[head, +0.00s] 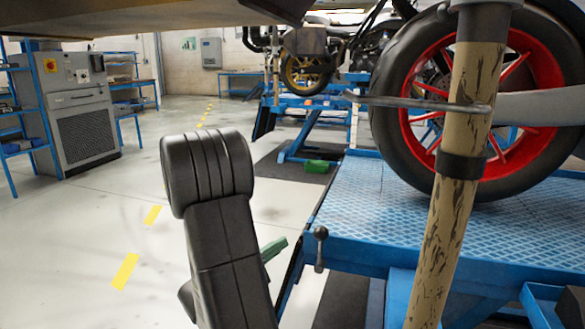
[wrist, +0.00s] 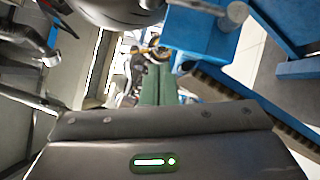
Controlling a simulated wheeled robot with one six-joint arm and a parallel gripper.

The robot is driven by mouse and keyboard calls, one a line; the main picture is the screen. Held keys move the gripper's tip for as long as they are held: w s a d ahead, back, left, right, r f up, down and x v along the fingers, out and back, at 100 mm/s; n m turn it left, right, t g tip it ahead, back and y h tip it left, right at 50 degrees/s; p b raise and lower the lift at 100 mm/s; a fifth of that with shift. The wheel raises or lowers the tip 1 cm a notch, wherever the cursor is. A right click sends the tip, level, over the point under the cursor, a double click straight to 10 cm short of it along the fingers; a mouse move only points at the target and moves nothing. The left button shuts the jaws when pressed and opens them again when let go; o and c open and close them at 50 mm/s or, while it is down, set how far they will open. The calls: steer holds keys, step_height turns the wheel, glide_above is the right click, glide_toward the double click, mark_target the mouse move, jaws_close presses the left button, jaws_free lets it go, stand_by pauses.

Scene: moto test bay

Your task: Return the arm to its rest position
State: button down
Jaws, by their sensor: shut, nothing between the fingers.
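My arm (head: 222,235) rises in the foreground of the head view, a black padded link with a ribbed rounded top, left of the blue lift. A green piece beside it, likely a finger of my gripper (head: 274,249), shows just to its right; the rest of the gripper is hidden behind the arm. In the wrist view my gripper (wrist: 158,72) shows as two green fingers side by side, shut, with nothing seen between them.
A blue lift platform (head: 400,215) carries a motorcycle wheel with a red rim (head: 405,140). A worn tan post (head: 452,210) stands in front. A grey cabinet (head: 82,110) stands far left. Floor between is clear.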

steer(key=shift+w+a+f+n+t+h, duration=0.15)
steer(key=shift+f+n+t, duration=0.2)
steer(key=shift+n, duration=0.3)
steer(key=shift+s+a+f+n+t+h, duration=0.1)
steer(key=shift+f+n+t+h, duration=0.2)
steer(key=shift+n, duration=0.35)
steer(key=shift+r, duration=0.1)
steer(key=shift+r, duration=0.1)
